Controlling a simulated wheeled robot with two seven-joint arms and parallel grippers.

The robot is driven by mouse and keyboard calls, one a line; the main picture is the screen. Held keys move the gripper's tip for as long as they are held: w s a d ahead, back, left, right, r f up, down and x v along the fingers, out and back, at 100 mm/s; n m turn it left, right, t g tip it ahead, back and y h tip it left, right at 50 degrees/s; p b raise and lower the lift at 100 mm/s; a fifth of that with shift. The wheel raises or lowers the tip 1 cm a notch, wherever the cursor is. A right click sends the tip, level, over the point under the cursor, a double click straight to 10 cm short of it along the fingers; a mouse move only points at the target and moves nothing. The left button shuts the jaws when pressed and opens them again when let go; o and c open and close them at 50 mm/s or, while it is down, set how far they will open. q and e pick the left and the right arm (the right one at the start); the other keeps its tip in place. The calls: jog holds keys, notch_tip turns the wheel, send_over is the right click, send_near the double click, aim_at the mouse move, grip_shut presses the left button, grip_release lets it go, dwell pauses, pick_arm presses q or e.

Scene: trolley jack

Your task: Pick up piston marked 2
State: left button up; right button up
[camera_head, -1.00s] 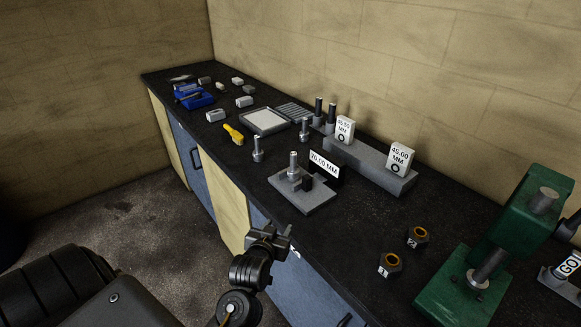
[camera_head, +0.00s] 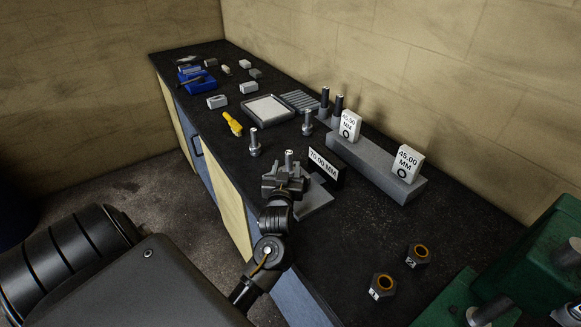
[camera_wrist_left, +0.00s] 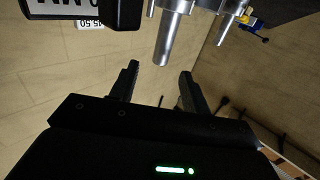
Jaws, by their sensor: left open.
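Metal pistons stand on the dark bench: one (camera_head: 254,142) left of the stand, one (camera_head: 307,122) behind, and one (camera_head: 289,157) at the gauge stand (camera_head: 318,204) with the "70.00 MM" sign (camera_head: 324,166). I cannot read a number on any piston. My left gripper (camera_head: 284,180) is open in front of the stand piston and hides its lower part. In the left wrist view a metal piston (camera_wrist_left: 168,38) hangs pointing down in the picture, just beyond my open fingers (camera_wrist_left: 158,85), apparently untouched. My right gripper is out of view.
Hex parts marked 1 (camera_head: 382,287) and 2 (camera_head: 418,256) lie at the front right, near a green press (camera_head: 540,262). A yellow tool (camera_head: 232,124) and tray (camera_head: 268,111) lie farther back.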

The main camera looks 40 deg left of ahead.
aim_at(288, 157)
pick_arm(q)
jog(key=x, duration=0.3)
jog(key=shift+w+a+f, duration=0.15)
jog(key=shift+w, duration=0.15)
jog(key=shift+p, duration=0.35)
jog(key=p+x, duration=0.1)
jog(key=x, duration=0.1)
jog(key=p+x, duration=0.1)
jog(key=x, duration=0.1)
jog(key=shift+w+a+r+p, duration=0.1)
jog(key=shift+a+r+p, duration=0.15)
jog(key=shift+p, duration=0.1)
jog(key=shift+w+a+f, duration=0.15)
jog(key=shift+w, duration=0.15)
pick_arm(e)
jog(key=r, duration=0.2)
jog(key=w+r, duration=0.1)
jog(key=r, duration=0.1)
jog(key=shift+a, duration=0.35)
pick_arm(q)
jog(key=shift+s, duration=0.1)
